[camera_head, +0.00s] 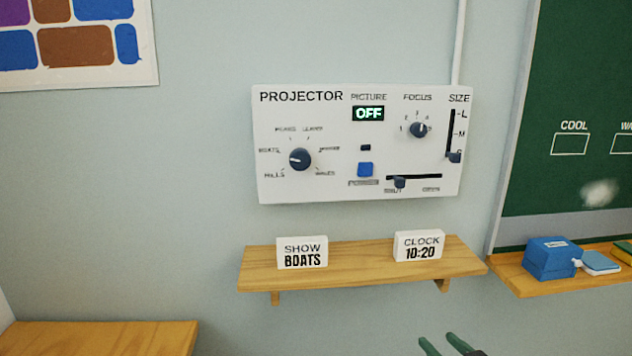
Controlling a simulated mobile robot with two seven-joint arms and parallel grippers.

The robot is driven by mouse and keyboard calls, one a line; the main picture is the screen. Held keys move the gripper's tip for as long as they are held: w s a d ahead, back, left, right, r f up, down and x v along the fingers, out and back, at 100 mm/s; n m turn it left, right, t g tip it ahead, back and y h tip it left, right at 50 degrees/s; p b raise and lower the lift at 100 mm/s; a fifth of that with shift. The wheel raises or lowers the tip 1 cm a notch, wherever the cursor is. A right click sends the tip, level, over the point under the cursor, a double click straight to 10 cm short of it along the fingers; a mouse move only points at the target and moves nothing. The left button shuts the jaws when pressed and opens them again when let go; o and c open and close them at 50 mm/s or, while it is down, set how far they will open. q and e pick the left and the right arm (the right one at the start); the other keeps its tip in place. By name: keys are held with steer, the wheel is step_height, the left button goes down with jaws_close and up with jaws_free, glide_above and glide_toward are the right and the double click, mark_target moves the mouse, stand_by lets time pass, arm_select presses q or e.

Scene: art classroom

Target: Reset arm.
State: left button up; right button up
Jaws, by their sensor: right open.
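My right gripper (446,346) shows only at the bottom edge, right of centre, as two dark green and black fingertips with a gap between them. It is open, and nothing shows between the fingers. It is below the wooden shelf (350,272) and apart from it. My left gripper is not in view. The large left knob (299,159) points left.
The shelf holds a SHOW BOATS card (302,253) and a CLOCK 10:20 card (419,246). A green chalkboard (570,90) is at right, with a blue box (551,259) on its ledge (545,287). A wooden top (105,338) is at lower left.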

steer(key=s+a+f+g, duration=0.2)
steer(key=s+a+f, duration=0.1)
steer(key=s+f, duration=0.9)
steer(key=s+a+f+g, duration=0.3)
steer(key=s+f, duration=0.9)
steer(key=f, duration=0.2)
steer(key=shift+f, duration=0.3)
steer(key=shift+c, duration=0.6)
steer(key=shift+s+d, duration=0.1)
steer(key=shift+s, duration=0.05)
